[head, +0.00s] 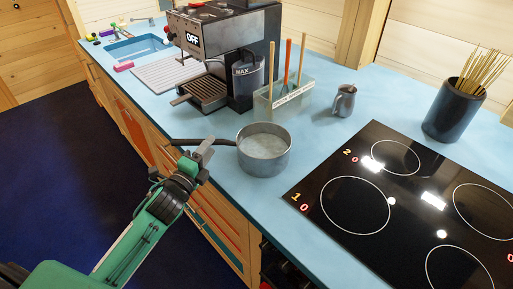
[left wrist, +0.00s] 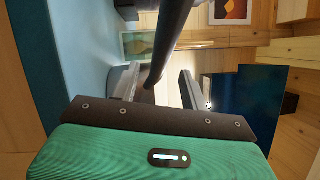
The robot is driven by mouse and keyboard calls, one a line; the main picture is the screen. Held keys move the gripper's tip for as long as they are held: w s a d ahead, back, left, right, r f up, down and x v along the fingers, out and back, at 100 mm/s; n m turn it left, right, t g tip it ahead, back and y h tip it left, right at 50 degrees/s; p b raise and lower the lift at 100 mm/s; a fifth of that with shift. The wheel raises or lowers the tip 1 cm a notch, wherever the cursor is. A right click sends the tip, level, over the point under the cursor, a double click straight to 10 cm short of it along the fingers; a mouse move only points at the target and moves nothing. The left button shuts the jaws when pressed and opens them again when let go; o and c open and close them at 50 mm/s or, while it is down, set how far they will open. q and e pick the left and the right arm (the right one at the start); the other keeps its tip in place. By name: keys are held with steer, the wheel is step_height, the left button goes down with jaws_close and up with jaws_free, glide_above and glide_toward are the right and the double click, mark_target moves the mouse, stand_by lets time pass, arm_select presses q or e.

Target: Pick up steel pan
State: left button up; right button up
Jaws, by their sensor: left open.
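The steel pan (head: 262,150) stands on the blue counter, its dark handle (head: 190,142) reaching left over the counter's edge. My left gripper (head: 199,153) is at the handle. In the left wrist view, the dark handle (left wrist: 170,35) runs down between the two open fingers of my left gripper (left wrist: 157,80). I cannot tell whether either finger touches it. My right gripper is not in view.
The blue counter (head: 315,140) has free room around the pan. A black hob (head: 400,195) lies to the right. An espresso machine (head: 215,55), a utensil holder (head: 284,97) and a small steel jug (head: 344,101) stand behind. A stick-filled dark pot (head: 452,113) is at the right.

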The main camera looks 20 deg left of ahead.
mark_target(217, 139)
arm_select(q)
steer(key=shift+w, duration=0.4)
steer(key=w+p, duration=0.1)
steer(key=w, duration=0.1)
steer(key=w+d, duration=0.1)
steer(key=w, duration=0.1)
steer(key=shift+r+p, duration=0.15)
steer(key=shift+p, duration=0.2)
steer(key=shift+w, duration=0.3)
steer(key=shift+c, duration=1.4)
jaws_close()
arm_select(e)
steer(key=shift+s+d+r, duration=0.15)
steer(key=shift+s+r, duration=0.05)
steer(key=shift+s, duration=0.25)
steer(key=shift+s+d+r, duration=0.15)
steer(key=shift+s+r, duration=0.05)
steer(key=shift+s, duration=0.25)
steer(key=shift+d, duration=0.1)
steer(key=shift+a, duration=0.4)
